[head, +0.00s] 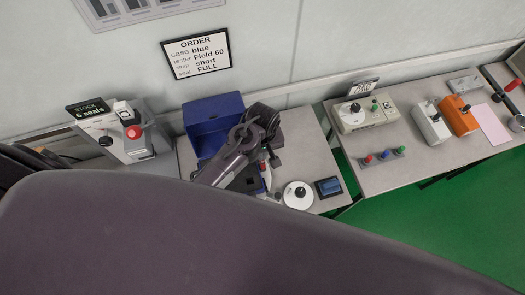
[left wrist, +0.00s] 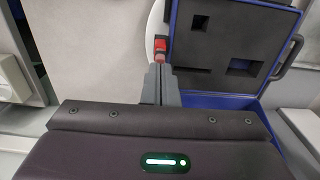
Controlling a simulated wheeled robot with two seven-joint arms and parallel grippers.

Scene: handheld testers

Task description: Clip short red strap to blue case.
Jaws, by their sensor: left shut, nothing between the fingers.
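The blue case (head: 212,118) stands open on the middle table in the head view, partly hidden behind my left arm. In the left wrist view the case's dark foam (left wrist: 220,40) with cut-outs shows at upper right, with a handle on its right side. A small red piece (left wrist: 160,48), perhaps the short red strap, lies by the case's left edge, just beyond my fingertips; a white round thing is beside it. My left gripper (left wrist: 160,84) is shut and empty, its fingers apparently just short of the red piece. My right gripper is not in view.
A white disc (head: 298,195) and a small blue box (head: 328,187) sit at the middle table's front right. The right table holds a beige tester (head: 362,114), a white one (head: 431,122) and an orange one (head: 459,115). An order sign (head: 197,54) hangs behind.

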